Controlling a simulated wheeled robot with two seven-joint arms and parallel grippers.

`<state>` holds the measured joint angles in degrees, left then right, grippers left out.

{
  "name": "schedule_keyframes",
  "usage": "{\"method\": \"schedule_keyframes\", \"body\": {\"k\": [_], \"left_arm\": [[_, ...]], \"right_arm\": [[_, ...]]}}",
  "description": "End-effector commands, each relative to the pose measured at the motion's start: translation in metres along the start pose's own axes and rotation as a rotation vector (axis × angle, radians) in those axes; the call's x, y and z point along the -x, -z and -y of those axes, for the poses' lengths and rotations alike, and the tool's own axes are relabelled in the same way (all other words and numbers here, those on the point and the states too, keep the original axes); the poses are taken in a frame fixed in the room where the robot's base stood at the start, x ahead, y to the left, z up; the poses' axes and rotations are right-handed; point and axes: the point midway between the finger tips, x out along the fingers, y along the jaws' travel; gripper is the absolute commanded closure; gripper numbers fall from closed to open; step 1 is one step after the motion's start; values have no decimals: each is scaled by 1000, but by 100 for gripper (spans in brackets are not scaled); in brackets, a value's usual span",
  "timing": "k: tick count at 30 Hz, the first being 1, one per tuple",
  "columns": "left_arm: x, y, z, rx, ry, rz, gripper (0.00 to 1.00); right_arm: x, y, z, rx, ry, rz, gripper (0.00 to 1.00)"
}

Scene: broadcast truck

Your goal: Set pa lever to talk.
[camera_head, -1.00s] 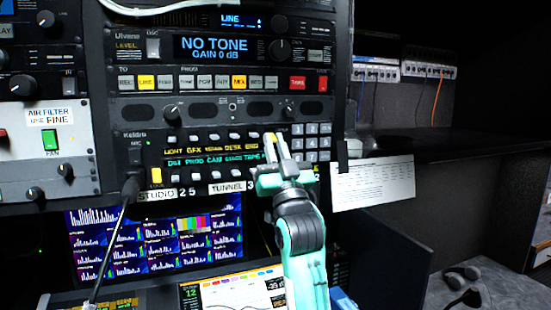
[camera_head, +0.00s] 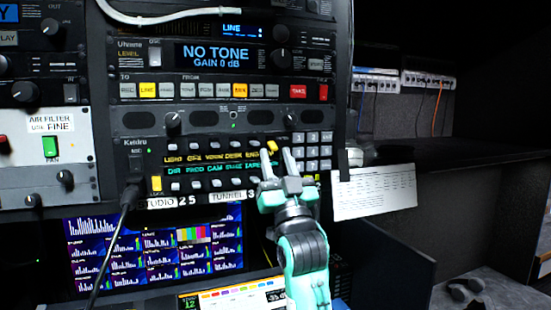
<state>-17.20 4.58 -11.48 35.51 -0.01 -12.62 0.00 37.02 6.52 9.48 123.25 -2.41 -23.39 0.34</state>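The intercom panel (camera_head: 146,170) carries a row of small levers above yellow and green label strips. Several levers are white. The one at the right end of the row is yellow (camera_head: 271,146); its own label is hidden behind my gripper, so I cannot read whether it says PA. My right gripper (camera_head: 276,153) is open and points up at the panel. Its fingertips are spread just below and around the yellow lever; I cannot tell whether they touch it. My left gripper is not in view.
A keypad (camera_head: 313,148) sits just right of my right gripper. A microphone stalk (camera_head: 128,200) rises at the panel's left. A paper sheet (camera_head: 374,193) hangs at the right. Monitors (camera_head: 150,245) lie below. Dark open space is at the right.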

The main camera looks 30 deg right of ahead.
Motion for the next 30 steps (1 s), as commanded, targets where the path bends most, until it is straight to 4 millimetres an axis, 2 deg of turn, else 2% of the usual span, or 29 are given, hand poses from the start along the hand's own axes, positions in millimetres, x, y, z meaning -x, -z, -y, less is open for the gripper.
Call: {"method": "schedule_keyframes", "body": {"k": [1,9,15,21,30], "left_arm": [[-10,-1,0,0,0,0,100],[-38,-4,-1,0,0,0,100],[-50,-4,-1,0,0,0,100],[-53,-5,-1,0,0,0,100],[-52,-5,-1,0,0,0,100]], "right_arm": [[15,-4,0,0,0,1,65],[78,-5,0,0,0,1,65],[109,-3,0,0,0,0,65],[120,-2,0,0,-1,0,65],[120,-1,0,0,0,0,65]]}}
